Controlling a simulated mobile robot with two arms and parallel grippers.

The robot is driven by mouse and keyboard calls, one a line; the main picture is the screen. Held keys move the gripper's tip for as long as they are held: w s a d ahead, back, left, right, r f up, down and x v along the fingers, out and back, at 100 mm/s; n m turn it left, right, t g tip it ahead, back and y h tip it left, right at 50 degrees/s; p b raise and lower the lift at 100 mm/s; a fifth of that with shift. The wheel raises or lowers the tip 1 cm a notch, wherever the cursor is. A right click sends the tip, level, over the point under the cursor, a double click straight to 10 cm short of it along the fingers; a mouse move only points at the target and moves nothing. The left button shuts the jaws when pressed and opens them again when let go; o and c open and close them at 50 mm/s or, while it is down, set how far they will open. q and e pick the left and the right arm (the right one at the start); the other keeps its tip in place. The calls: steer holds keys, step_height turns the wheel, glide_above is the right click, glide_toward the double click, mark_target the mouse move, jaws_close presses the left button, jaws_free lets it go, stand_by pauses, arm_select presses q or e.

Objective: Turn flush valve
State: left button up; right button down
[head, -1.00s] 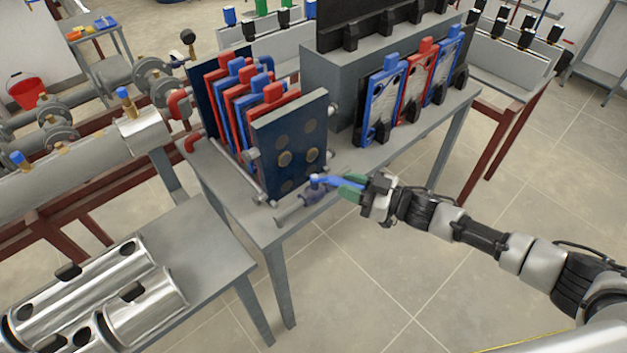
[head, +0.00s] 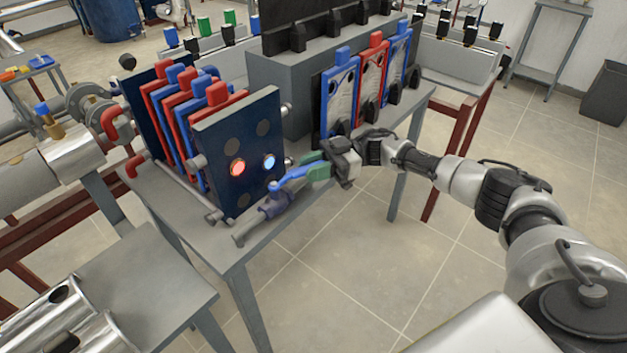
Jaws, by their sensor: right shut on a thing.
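The flush valve (head: 272,206) is a small grey-blue fitting on a short pipe at the front corner of the table, below the exchanger's dark blue end plate (head: 242,140). Its blue lever handle (head: 290,177) points up and to the right in the picture. My right gripper (head: 312,171), with green fingers, is shut on the outer end of the handle. The fingers hide that end. On the end plate, one disc glows red (head: 238,168) and one glows pale blue (head: 268,161). My left gripper is not in view.
Red and blue plates (head: 183,100) stand behind the end plate. More framed plates (head: 371,80) lean against a grey box to the right. A lower bench (head: 150,270) with shiny cylinders is at front left. Floor right of the table is open.

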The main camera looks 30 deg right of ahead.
steer(key=shift+w+g, duration=0.15)
steer(key=shift+g, duration=0.25)
steer(key=c, duration=0.9)
jaws_free()
steer(key=d+b, duration=0.3)
steer(key=d, duration=0.7)
steer(key=shift+d, duration=0.4)
steer(key=shift+w, duration=0.1)
steer(key=shift+c, duration=0.3)
